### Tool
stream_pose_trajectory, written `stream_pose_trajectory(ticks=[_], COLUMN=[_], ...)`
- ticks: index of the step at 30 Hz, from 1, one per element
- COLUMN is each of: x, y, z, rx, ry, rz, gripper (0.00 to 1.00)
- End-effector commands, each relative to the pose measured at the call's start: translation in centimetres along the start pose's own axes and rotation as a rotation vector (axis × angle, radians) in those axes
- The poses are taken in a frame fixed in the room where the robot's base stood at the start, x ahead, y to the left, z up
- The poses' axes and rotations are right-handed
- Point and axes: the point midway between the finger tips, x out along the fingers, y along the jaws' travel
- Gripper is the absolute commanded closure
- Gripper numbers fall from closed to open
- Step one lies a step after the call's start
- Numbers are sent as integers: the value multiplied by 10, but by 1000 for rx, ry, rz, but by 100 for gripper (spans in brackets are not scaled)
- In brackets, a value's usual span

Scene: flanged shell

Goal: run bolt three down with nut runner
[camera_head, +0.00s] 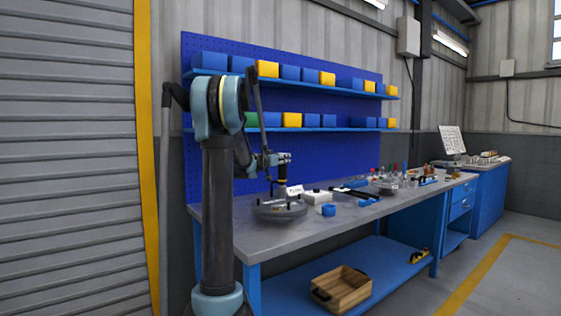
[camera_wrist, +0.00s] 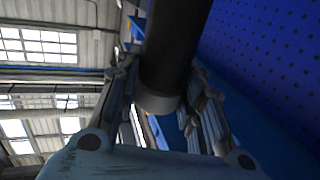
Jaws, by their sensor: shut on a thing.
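In the wrist view, the nut runner's dark cylinder with a grey end (camera_wrist: 172,48) lies between the two fingers of my gripper (camera_wrist: 165,76). The flanged shell (camera_head: 279,212), a round grey disc-like part, sits on the bench below the tool. The tool's lower end is over the shell's far part; I cannot tell whether it touches a bolt. The single bolts are too small to tell apart.
The grey workbench (camera_head: 235,231) holds a white box (camera_head: 318,197), a blue round part (camera_head: 328,210) and a small white sign (camera_head: 295,190) near the shell. More tools crowd its right part. Blue shelves with bins hang behind. A wooden crate (camera_head: 341,289) stands on the lower shelf.

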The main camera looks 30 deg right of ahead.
Motion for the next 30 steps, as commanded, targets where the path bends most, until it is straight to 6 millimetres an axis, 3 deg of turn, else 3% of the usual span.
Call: stream_pose_trajectory(ticks=[30], x=[0], y=[0], z=[15], rx=[-1], ry=[0], rz=[-9], gripper=[100])
